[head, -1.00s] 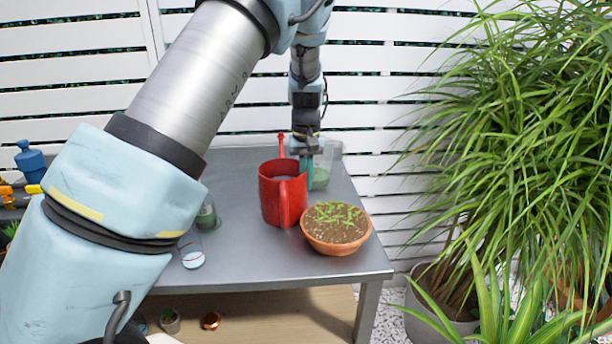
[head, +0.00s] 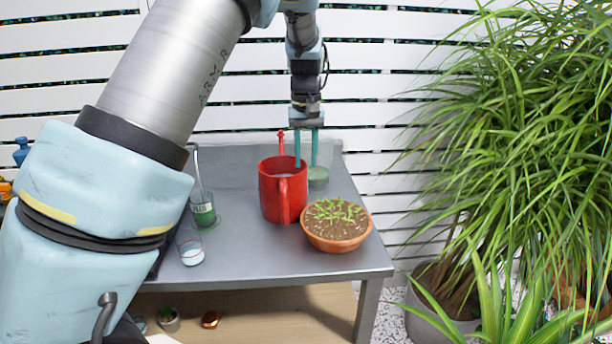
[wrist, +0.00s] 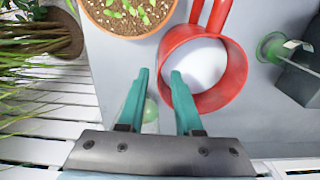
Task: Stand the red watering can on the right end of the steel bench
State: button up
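My gripper (head: 306,163) is behind and above the can, pointing down. Its two teal fingers are apart with nothing between them. In the wrist view my gripper (wrist: 160,76) is open, and its right finger overlaps the can's rim in the picture. I cannot tell if they touch.
A terracotta bowl of seedlings (head: 336,238) stands just right of the can, near the bench's right edge. A clear beaker with green contents (head: 319,177) stands behind. Glass vessels (head: 203,214) stand to the left. A large leafy plant (head: 520,130) is beyond the right end.

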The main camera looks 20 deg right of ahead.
notch_tip(320, 180, up, 6)
jog(key=shift+f, duration=0.1)
jog(key=a+f+n, duration=0.1)
jog(key=a+f, duration=0.1)
jog(key=a, duration=0.8)
jog(key=a+f+n, duration=0.1)
jog(key=a+f, duration=0.2)
jog(key=a, duration=0.8)
jog(key=s+a+f, duration=0.2)
jog(key=s+a, duration=0.4)
jog(key=s+a+f+t, duration=0.1)
jog(key=s+a+f, duration=0.1)
jog(key=s+a, duration=0.4)
jog(key=shift+s+a+f+t, duration=0.25)
jog(key=shift+a+t, duration=0.05)
jog(key=shift+a, duration=0.5)
